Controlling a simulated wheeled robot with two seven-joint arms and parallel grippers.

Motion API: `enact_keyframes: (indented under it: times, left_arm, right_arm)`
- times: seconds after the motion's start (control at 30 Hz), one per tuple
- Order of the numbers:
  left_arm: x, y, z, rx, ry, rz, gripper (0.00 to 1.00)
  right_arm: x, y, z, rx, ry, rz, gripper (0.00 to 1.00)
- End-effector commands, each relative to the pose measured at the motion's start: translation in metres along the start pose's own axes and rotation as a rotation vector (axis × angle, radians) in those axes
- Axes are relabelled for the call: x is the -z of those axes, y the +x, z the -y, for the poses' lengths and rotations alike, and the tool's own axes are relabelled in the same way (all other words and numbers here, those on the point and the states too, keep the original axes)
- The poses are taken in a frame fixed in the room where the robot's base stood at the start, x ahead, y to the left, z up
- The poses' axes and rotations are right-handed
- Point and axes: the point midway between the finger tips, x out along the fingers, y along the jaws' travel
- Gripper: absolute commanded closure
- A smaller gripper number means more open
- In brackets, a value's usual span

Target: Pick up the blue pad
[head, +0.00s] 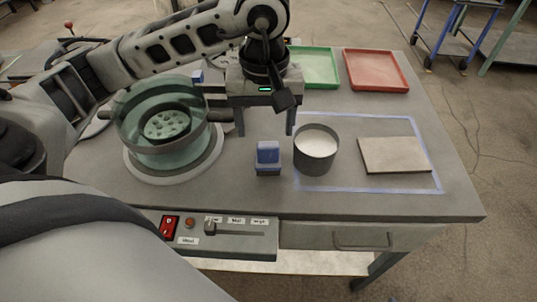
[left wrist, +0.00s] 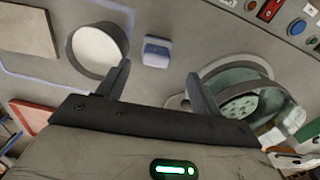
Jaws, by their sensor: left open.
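The blue pad (head: 268,157) is a small blue block on the grey table, left of a dark pot. It also shows in the left wrist view (left wrist: 157,52), beyond and between the fingertips. My left gripper (head: 265,133) is open and empty, above and a little behind the pad in the head view. Its two fingers show in the left wrist view (left wrist: 157,75), spread apart with nothing between them. The gripper and the pad look apart. My right gripper is in neither view.
The dark pot (head: 316,150) with white contents stands close right of the pad. A flat beige board (head: 394,155) lies inside a blue outline. A glass-walled round machine (head: 166,125) stands left. Green (head: 313,67) and red (head: 376,70) trays lie behind. A control panel (head: 215,236) is in front.

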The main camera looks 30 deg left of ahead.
Motion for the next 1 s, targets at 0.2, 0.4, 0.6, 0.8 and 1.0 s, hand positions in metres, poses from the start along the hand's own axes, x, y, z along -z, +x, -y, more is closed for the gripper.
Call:
enact_keyframes:
  times: [0.2,0.4,0.6,0.8,1.0]
  left_arm:
    - [0.0,0.027,0.0,0.001,0.0,0.003,0.35]
    - [0.001,0.043,-0.002,0.002,-0.001,0.005,0.35]
    - [0.003,0.073,-0.004,0.001,-0.001,0.004,0.35]
    - [0.004,0.082,-0.004,-0.001,0.0,0.001,0.35]
    - [0.004,0.081,-0.004,-0.001,0.0,0.001,0.51]
  right_arm:
    - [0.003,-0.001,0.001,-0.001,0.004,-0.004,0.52]
    - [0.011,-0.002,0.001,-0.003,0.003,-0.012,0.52]
    - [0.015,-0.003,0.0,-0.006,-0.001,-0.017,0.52]
    - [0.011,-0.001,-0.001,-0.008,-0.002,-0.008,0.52]
    - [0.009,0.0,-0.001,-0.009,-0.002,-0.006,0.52]
